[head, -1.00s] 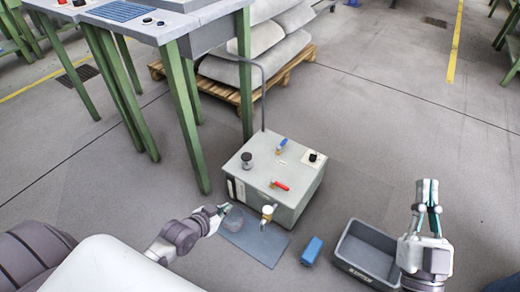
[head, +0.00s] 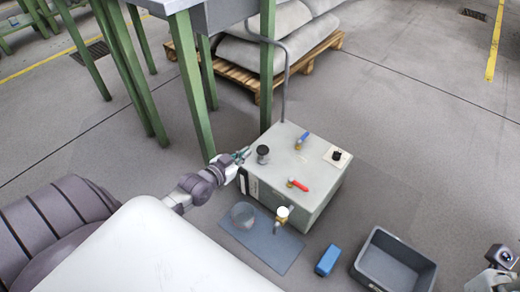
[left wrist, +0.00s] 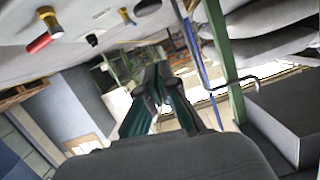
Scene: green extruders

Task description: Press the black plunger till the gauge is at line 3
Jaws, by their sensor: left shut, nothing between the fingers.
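The black plunger (head: 263,151) stands upright on the top of a grey box (head: 322,160), near its left corner. In the left wrist view, the plunger (left wrist: 147,8) is at the top edge, partly cut off. My left gripper (head: 243,155) is shut and empty, just left of the plunger and apart from it. The fingers (left wrist: 158,85) also show in the left wrist view. A black-and-white strip, perhaps the gauge (head: 248,184), is on the box's left face; its lines are too small to read. My right gripper (head: 502,256) is at the lower right edge, its jaws unclear.
The box top also has a blue-handled valve (head: 302,139), a red handle (head: 298,185) and a black knob (head: 337,156). A clear beaker (head: 242,214) stands on a blue-grey mat (head: 268,252). A blue block (head: 327,261) and grey bin (head: 372,268) are on the floor.

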